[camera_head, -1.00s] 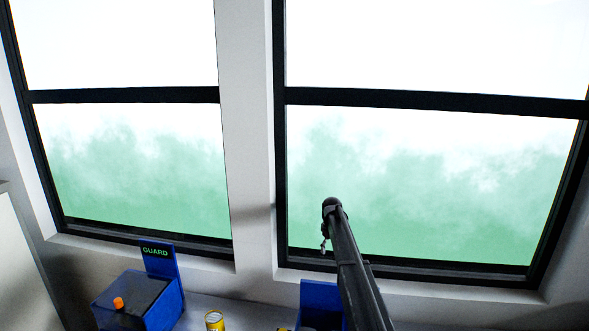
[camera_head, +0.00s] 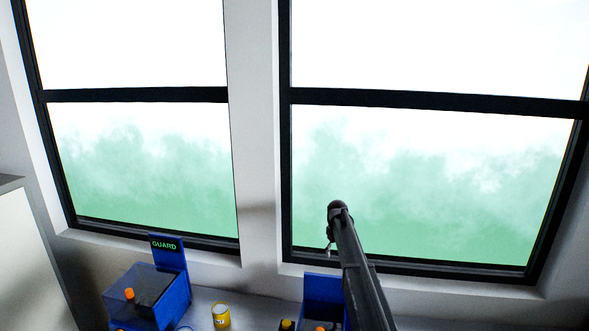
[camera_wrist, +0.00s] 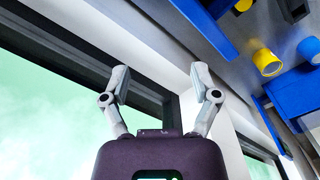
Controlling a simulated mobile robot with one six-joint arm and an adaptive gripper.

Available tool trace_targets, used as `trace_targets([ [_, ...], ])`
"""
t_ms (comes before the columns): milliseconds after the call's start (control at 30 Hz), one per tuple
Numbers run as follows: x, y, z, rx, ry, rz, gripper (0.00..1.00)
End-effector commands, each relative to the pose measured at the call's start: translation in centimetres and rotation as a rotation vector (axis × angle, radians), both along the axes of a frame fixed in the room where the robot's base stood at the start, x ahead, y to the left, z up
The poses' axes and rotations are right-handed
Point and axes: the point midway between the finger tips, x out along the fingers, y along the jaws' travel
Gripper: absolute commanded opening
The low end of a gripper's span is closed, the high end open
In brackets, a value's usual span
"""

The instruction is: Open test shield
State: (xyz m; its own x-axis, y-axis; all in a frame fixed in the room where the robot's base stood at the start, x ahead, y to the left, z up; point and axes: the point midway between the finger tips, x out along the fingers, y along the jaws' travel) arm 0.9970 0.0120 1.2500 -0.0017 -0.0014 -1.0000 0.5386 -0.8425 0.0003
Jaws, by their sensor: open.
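A blue box (camera_head: 176,302) with a see-through dark cover and an orange knob (camera_head: 129,294) stands at the lower left of the head view. Its upright panel reads GUARD (camera_head: 164,245). A second blue box (camera_head: 322,290) stands at the bottom centre, partly hidden by my arm and cut by the frame edge; I see no label reading test shield. My gripper (camera_wrist: 160,80) is open and empty in the wrist view, its fingers apart before the window frame. Blue parts (camera_wrist: 282,112) show to its right, not touching it.
A yellow can (camera_head: 221,315) stands between the boxes on a pale worktop (camera_head: 255,308). Yellow cylinders (camera_wrist: 267,62) also show in the wrist view. Large windows (camera_head: 430,190) with black frames fill the back. A pale cabinet (camera_head: 30,262) stands at the left edge.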

Motion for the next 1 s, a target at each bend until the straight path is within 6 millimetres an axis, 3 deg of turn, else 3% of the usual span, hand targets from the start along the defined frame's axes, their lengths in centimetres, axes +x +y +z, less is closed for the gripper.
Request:
trace_targets([
  [267, -2.9, -0.2, -1.5, 0.000, 0.000, -0.031, 0.78],
  [467, -7.1, -0.3, -3.6, 0.000, 0.000, -0.078, 0.78],
  [567, -10.2, -0.4, -5.2, 0.000, 0.000, -0.113, 0.78],
  [1000, -27.1, -0.8, -13.2, -0.001, -0.002, -0.319, 0.78],
])
